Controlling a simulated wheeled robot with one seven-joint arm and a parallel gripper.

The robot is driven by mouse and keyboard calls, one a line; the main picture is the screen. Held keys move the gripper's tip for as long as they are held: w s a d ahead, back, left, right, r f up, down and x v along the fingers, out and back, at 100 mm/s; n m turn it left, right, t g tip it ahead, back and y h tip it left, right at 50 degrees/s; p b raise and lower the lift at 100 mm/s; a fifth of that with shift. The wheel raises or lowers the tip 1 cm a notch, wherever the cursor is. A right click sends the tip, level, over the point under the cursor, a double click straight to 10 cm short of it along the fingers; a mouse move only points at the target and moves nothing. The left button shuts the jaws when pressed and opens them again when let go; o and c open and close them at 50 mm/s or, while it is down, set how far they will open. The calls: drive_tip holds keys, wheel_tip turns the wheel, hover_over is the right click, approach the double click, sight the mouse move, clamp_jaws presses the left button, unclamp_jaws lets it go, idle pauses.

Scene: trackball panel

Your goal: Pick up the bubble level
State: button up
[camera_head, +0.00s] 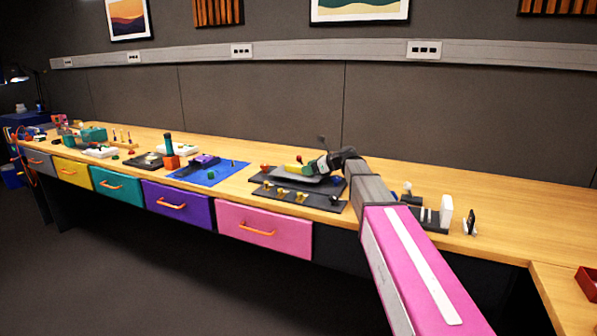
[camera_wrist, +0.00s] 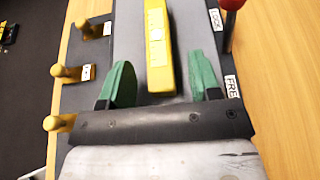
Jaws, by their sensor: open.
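I cannot tell how high the fingers are above the plate. In the head view my wrist partly hides the gripper (camera_head: 305,169).
A dark panel (camera_head: 320,203) carries several yellow knobs (camera_wrist: 65,71) left of the level in the wrist view. A red-knobbed lever (camera_wrist: 231,4) stands at right, beside labels reading LOCK and FREE (camera_wrist: 232,86). A blue mat (camera_head: 215,178) with objects lies further left on the bench.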

drive_tip(key=shift+w+a+f, duration=0.15)
drive_tip(key=shift+a+f, duration=0.1)
drive_tip(key=shift+a, duration=0.25)
clamp_jaws()
drive_tip(key=shift+r, duration=0.15)
